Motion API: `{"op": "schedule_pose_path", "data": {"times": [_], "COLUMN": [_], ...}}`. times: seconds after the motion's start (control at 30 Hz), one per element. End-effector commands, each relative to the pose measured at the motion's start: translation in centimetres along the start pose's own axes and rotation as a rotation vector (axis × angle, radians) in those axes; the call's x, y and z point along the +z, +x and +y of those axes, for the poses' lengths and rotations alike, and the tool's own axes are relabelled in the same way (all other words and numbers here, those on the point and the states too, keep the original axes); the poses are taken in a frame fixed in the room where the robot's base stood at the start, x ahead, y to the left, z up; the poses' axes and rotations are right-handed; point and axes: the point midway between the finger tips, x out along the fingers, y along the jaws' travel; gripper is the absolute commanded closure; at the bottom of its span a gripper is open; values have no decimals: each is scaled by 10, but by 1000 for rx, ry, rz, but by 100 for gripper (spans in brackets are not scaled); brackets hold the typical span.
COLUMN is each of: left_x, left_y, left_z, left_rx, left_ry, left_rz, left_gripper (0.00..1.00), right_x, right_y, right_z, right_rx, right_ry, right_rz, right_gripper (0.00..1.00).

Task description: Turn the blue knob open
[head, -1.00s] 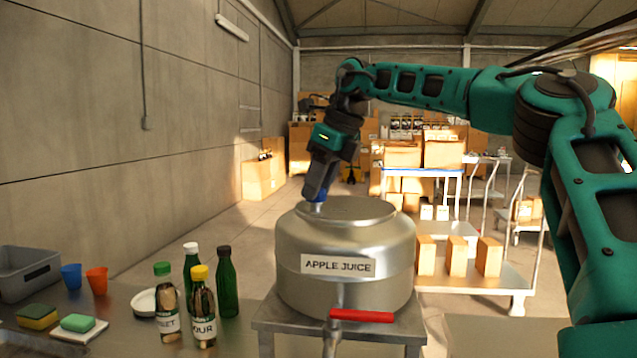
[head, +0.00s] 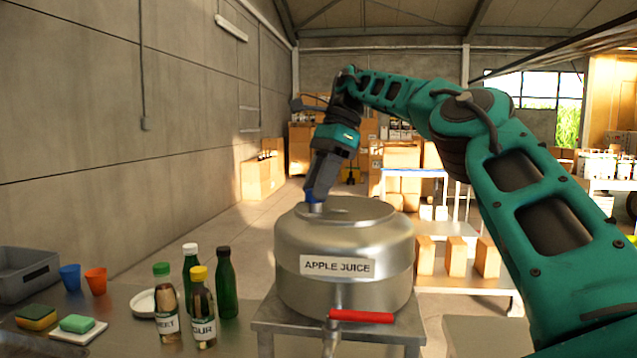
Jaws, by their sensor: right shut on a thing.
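A steel tank (head: 345,244) labelled "APPLE JUICE" stands on a metal stand (head: 400,328). The blue knob (head: 316,207) is on the left part of the tank's top; only a small blue piece shows below my right gripper. My right gripper (head: 316,198) points down from above and is shut on the blue knob. The gripper covers most of the knob, so its turn angle cannot be read. My left gripper is not in view.
A red-handled tap (head: 361,316) sticks out at the tank's front. On the left table are bottles (head: 228,285), a blue cup (head: 70,277), an orange cup (head: 96,280), sponges (head: 77,323) and a grey bin (head: 25,274). Carts with boxes (head: 457,256) stand behind on the right.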

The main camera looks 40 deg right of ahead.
Motion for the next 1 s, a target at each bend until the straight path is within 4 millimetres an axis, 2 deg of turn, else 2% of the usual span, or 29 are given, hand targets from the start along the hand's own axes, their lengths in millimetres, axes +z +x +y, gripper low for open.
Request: {"op": "schedule_pose_path", "data": {"times": [0.33, 0.87, 0.9, 1.0], "left_x": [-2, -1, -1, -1], "left_y": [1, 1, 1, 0], "left_z": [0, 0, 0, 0], "left_rx": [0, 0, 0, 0], "left_ry": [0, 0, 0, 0], "left_rz": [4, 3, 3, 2], "left_gripper": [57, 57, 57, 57], "right_x": [0, 0, 0, 0], "right_y": [-1, -1, -1, 0], "right_z": [-1, -1, -1, -1], "right_rx": [39, 46, 46, 46], "right_ry": [-103, -118, -118, -118], "right_rz": [1, 2, 2, 2], "right_gripper": [92, 92, 57, 48]}}
